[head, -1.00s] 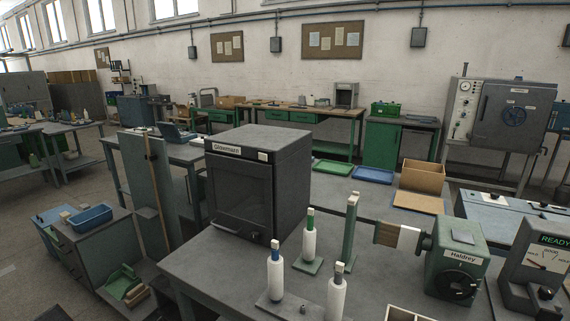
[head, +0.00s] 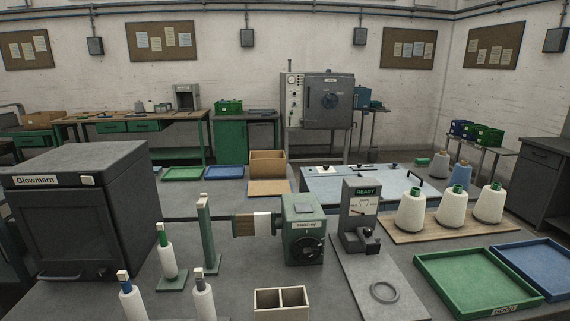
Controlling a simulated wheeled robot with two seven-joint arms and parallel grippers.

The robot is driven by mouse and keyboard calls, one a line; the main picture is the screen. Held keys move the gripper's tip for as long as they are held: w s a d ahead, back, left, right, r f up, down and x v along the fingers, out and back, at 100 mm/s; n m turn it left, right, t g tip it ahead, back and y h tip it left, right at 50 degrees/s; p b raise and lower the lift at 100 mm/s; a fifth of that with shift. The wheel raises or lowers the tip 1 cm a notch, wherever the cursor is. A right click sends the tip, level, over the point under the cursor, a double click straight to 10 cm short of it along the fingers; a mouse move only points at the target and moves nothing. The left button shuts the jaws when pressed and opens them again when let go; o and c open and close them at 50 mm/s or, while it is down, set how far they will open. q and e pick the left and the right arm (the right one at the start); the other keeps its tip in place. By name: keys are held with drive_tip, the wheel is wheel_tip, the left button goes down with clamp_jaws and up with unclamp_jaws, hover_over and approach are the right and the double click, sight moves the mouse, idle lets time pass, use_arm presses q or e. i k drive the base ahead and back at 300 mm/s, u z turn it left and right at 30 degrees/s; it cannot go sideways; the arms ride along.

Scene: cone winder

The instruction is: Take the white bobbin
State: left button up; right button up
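Several slim white bobbins stand upright at the lower left of the head view. One has a green top (head: 166,258) and stands on a green base. One has a blue top (head: 130,302) and one a grey top (head: 203,300); both are cut off by the lower edge. I cannot tell which one is meant by the white bobbin. A green winder marked Haldrey (head: 303,228) stands mid-table, with a brown and white roll (head: 252,225) reaching left to a green post (head: 207,235). Neither of my grippers is in view.
A dark Glowmarn cabinet (head: 80,215) stands left. A READY gauge (head: 360,213) and white cones with green tips (head: 411,211) on a board stand right. A green tray (head: 470,285), a blue tray (head: 545,268) and a two-compartment box (head: 281,306) sit near the front.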

sight(165, 248)
drive_tip(key=z, duration=1.2)
drive_tip(key=i, duration=0.65)
drive_tip(key=u, duration=2.15)
